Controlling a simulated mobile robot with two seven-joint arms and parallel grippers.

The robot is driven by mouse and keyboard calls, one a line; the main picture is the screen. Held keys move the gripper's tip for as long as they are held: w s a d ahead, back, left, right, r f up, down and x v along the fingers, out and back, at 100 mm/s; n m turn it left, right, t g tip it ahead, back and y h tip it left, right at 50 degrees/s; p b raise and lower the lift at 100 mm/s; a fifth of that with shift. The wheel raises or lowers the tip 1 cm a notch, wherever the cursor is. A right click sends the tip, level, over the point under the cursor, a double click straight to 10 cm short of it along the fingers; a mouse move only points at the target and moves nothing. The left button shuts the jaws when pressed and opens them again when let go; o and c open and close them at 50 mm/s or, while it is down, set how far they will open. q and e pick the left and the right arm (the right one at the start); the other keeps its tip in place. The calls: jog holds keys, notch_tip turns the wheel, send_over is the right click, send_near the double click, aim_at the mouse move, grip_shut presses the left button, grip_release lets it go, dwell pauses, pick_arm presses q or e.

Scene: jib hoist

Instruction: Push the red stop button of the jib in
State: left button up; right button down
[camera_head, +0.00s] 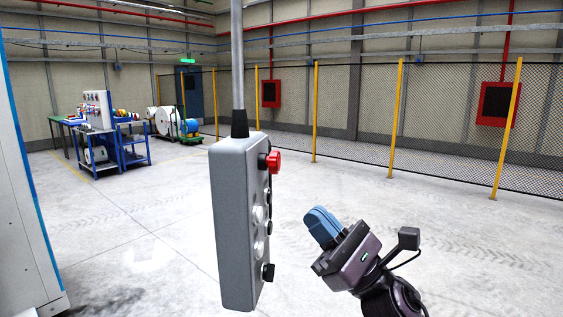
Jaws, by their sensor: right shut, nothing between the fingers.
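The jib's grey control pendant (233,210) hangs upright in the middle of the view from a grey pole (237,60). The red stop button (274,162) sticks out from the upper part of its right-hand face. Several black and pale controls sit below it on the same face. My right gripper (317,222) is to the right of the pendant and lower than the red button. Its blue fingers are shut, hold nothing and point up and left. A gap of floor shows between the fingers and the pendant. My left gripper is not in view.
A white and blue cabinet (28,200) stands close at the left edge. Blue work tables (132,145) with equipment are further back on the left. A mesh fence with yellow posts (397,118) runs along the back and right. Open concrete floor surrounds the pendant.

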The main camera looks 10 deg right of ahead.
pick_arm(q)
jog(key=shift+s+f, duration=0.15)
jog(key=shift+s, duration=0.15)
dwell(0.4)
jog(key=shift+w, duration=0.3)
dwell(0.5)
